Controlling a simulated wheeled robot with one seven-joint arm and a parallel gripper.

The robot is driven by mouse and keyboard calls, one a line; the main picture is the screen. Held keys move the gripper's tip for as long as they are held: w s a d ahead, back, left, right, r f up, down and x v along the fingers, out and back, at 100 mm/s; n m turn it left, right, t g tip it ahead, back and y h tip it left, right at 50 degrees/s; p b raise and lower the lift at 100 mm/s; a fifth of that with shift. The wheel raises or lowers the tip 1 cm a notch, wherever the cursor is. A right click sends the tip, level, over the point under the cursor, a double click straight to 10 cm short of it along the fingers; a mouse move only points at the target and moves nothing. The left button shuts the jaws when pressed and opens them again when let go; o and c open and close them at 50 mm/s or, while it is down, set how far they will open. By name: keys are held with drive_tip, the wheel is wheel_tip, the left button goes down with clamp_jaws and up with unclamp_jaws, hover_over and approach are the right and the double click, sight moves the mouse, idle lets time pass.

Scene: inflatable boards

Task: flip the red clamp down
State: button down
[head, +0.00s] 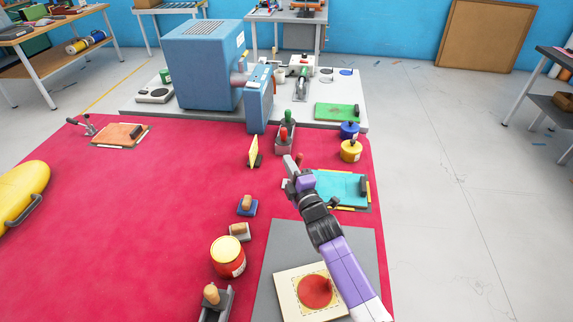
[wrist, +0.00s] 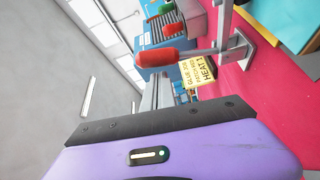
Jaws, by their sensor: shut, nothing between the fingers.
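The red clamp has a red handle (wrist: 157,57) on a metal arm, which runs to a bracket (wrist: 238,52) fixed by the red mat. In the wrist view, which is turned on its side, the handle points away from the mat, so it stands up. In the head view only a bit of red handle (head: 298,158) shows just beside my gripper (head: 289,162); the rest is hidden behind it. My gripper is shut and empty, and its grey fingers (wrist: 164,92) also show in the wrist view. They are close to the red handle; I cannot tell if they touch.
A yellow sign (head: 254,151) stands left of my gripper, and a holder with red and green handles (head: 285,136) stands behind it. A turquoise board (head: 340,188) lies to the right. A blue machine (head: 205,65) is at the back. The mat's left middle (head: 140,210) is clear.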

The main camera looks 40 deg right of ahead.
drive_tip(key=shift+s+d+m, duration=0.3)
drive_tip(key=shift+s+d, duration=0.15)
drive_tip(key=shift+s, duration=0.1)
drive_tip(key=shift+s+d+f, duration=0.15)
drive_tip(key=shift+s+d, duration=0.1)
drive_tip(key=shift+d, duration=0.05)
idle(0.3)
